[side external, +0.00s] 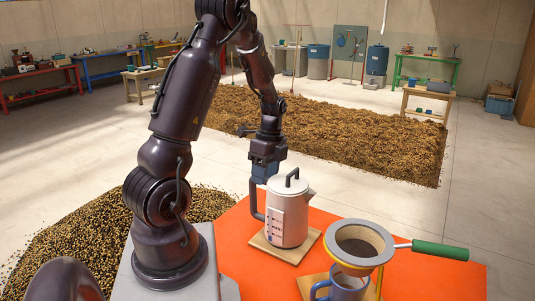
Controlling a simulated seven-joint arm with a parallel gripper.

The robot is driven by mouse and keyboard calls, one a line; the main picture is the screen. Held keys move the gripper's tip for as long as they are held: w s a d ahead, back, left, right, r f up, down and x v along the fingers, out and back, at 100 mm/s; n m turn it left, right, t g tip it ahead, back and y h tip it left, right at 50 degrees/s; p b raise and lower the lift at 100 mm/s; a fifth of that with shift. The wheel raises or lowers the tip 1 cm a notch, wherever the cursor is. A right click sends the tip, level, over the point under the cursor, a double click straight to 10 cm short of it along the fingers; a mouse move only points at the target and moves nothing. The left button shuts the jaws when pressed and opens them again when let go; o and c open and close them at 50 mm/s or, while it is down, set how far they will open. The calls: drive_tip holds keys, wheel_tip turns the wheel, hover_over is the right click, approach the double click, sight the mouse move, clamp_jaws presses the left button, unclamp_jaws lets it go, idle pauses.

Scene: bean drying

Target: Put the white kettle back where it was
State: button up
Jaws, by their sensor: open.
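The white kettle (289,215) stands upright on a square wooden board (272,251) on the orange tabletop. It has a dark lid handle, a spout at its right and a level scale on its front. Its dark grey side handle (255,204) is on the left. My gripper (263,178) is open and points down at the top of that handle, beside the kettle's upper left. I cannot tell whether the fingers touch the handle, and the fingertips are hard to make out.
A dripper (345,262) with dark contents and a green handle (440,250) is at the right, above a blue mug (347,290) on a second wooden board (310,287). The orange tabletop (235,240) is clear to the kettle's left. Piles of beans (55,240) lie on the floor.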

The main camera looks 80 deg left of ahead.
wheel_tip(320, 180, up, 10)
drive_tip(key=w+a+r, duration=0.1)
drive_tip(key=w, duration=0.1)
drive_tip(key=w+d+r+n+t+y, duration=0.1)
drive_tip(key=d+r+n+t, duration=0.15)
drive_tip(key=d, duration=0.45)
drive_tip(key=w+d+r+n+t+y, duration=0.1)
drive_tip(key=d+r, duration=0.3)
drive_tip(key=d, duration=0.4)
drive_tip(key=s+d+r+n+t, duration=0.1)
drive_tip(key=s+d+n+t, duration=0.2)
drive_tip(key=d, duration=0.8)
drive_tip(key=s+n, duration=0.2)
drive_tip(key=s, duration=0.1)
drive_tip(key=shift+d+r+t+h, duration=0.15)
drive_tip(key=shift+d+t+h, duration=0.2)
drive_tip(key=shift+h, duration=0.05)
drive_tip(key=shift+n, duration=0.25)
